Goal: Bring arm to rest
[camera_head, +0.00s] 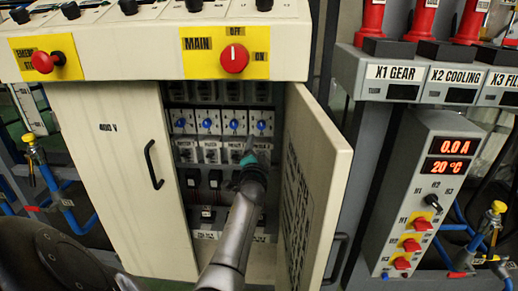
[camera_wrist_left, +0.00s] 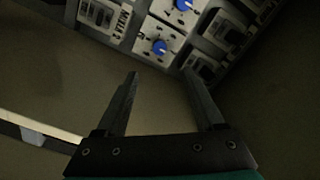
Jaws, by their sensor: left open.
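My left arm reaches up from the bottom of the head view into the open cabinet (camera_head: 105,150). My left gripper (camera_head: 249,160) is in front of the rows of blue knobs and switches. In the left wrist view my left gripper (camera_wrist_left: 160,73) is open, with two dark fingers spread apart and nothing between them. Two blue knobs (camera_wrist_left: 160,47) show beyond the fingertips, and the gripper appears apart from them. My right gripper is not in view.
The cabinet door (camera_head: 325,165) stands open to the right of my arm. Above are a MAIN switch (camera_head: 234,58) and a red emergency button (camera_head: 43,62). A grey control box (camera_head: 430,195) with red displays stands at right. Pipes with yellow valves (camera_head: 32,150) flank the cabinet.

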